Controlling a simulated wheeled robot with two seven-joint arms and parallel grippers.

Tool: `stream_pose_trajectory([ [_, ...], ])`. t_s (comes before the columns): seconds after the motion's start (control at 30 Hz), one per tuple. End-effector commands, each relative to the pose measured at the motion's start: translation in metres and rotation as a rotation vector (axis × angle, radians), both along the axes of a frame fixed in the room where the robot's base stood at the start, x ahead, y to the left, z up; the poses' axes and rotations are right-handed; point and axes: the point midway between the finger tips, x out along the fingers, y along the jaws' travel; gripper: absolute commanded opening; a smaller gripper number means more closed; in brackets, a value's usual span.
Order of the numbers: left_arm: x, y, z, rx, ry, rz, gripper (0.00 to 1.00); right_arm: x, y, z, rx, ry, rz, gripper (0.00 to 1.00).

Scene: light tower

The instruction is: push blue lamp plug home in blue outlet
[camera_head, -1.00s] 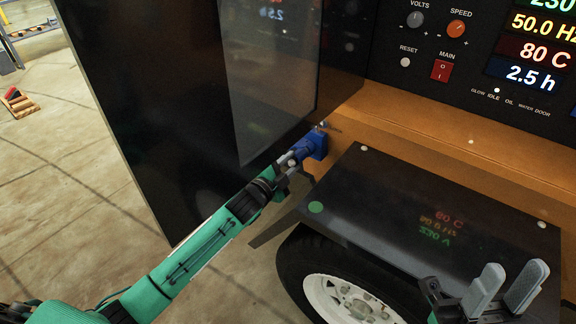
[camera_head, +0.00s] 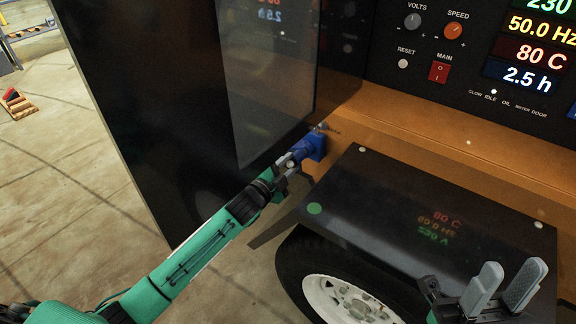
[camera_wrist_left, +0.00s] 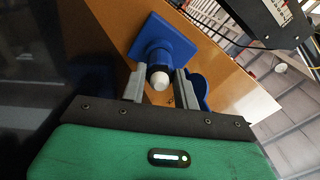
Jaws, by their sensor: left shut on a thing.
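The blue outlet (camera_head: 316,146) is fixed to the orange frame beside the dark open door; in the left wrist view it shows as a blue square plate (camera_wrist_left: 164,42). My left gripper (camera_head: 290,158) is at the outlet, its grey fingers shut around the blue plug. The plug (camera_wrist_left: 158,69) sits between the fingers in the left wrist view, with a white rounded end toward the camera. Its front is against or in the outlet; how deep it sits is hidden. My right gripper (camera_head: 502,287) is open and empty at the lower right.
A dark door panel (camera_head: 150,100) stands left of the outlet. A black fender (camera_head: 420,215) over a wheel (camera_head: 345,295) lies right of my left arm. The control panel (camera_head: 470,50) with lit displays is above. In the left wrist view, another blue part (camera_wrist_left: 197,92) shows beside the right finger.

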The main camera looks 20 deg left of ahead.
Motion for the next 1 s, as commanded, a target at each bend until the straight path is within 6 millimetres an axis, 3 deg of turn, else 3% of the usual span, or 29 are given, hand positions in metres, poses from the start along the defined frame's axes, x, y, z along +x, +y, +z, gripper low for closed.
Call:
stream_pose_trajectory([
  [0.2, 0.003, -0.001, 0.001, 0.0, -0.001, 0.0, 0.0, 0.0, 0.0, 0.001, 0.0, 0.0, 0.0, 0.36],
  [0.23, 0.003, -0.001, 0.001, 0.0, -0.001, 0.0, 0.34, 0.0, 0.0, 0.001, 0.0, 0.0, 0.0, 0.36],
  [0.33, 0.003, -0.001, 0.0, 0.0, -0.001, 0.0, 0.54, 0.0, 0.0, 0.001, 0.0, 0.0, 0.0, 0.36],
  [0.37, 0.003, -0.001, 0.0, 0.0, -0.001, 0.0, 0.56, 0.0, 0.0, 0.001, 0.0, 0.0, 0.0, 0.36],
  [0.73, -0.002, 0.001, 0.0, 0.0, 0.001, 0.0, 0.56, 0.0, 0.0, 0.002, 0.0, 0.0, 0.0, 0.36],
  [1.0, -0.038, 0.013, 0.0, 0.001, 0.003, 0.0, 0.56, 0.0, 0.0, 0.012, 0.0, 0.0, 0.0, 0.36],
])
